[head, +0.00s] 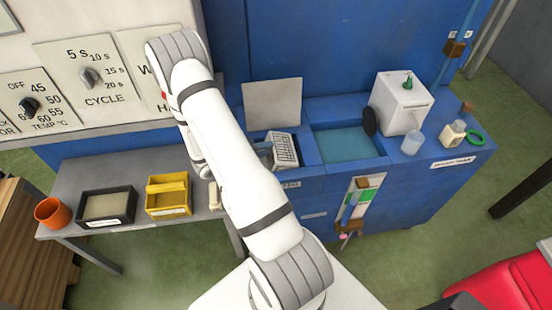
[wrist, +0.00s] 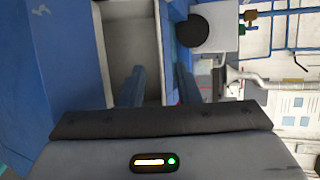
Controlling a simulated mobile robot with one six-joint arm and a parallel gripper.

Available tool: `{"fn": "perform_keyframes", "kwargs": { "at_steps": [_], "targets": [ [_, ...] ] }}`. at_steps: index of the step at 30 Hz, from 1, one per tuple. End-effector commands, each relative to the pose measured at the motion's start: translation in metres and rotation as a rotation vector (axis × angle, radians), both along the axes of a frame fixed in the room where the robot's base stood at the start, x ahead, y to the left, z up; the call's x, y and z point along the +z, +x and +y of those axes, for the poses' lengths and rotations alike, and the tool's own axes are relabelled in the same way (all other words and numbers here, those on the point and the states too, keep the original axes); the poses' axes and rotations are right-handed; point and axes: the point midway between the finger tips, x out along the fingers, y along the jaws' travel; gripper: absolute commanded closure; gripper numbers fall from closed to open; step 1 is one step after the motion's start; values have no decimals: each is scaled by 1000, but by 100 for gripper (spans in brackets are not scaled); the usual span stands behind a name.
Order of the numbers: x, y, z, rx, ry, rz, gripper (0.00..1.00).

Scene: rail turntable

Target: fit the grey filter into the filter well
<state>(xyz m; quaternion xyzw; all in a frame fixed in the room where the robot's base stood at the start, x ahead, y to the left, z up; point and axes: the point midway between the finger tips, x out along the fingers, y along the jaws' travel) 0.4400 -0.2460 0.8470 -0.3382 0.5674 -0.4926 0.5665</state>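A light grey, slatted piece that looks like the grey filter (head: 285,150) shows at the opening in the left part of the blue counter, below a raised pale panel (head: 270,103). I cannot tell how deep or how squarely it sits in the filter well, whose left side is hidden by my arm. My gripper is mostly hidden behind my arm in the head view. In the wrist view my gripper (wrist: 160,88) has its two blue fingers apart, with nothing clearly held between them. A pale grey recess or panel (wrist: 130,45) lies beyond the fingers.
A water-filled basin (head: 345,144) is right of the opening. A white box (head: 401,102) stands beyond it, with a black disc (head: 370,121) at its side. A side table at left holds an orange cup (head: 49,213), a black tray (head: 81,217) and a yellow caddy (head: 168,208).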

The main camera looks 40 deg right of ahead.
Motion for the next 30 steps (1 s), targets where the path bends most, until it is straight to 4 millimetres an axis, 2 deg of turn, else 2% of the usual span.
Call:
{"fn": "perform_keyframes", "kwargs": {
  "at_steps": [3, 6, 13, 24, 30],
  "targets": [
    [-3, -4, -16, -4, 1, 1, 70],
    [-6, -4, -23, -2, 0, 1, 70],
    [-7, -4, -23, -1, 0, -1, 70],
    [-7, -4, -23, 0, 0, -1, 99],
    [-7, -4, -23, 0, 0, -1, 100]
  ]
}}
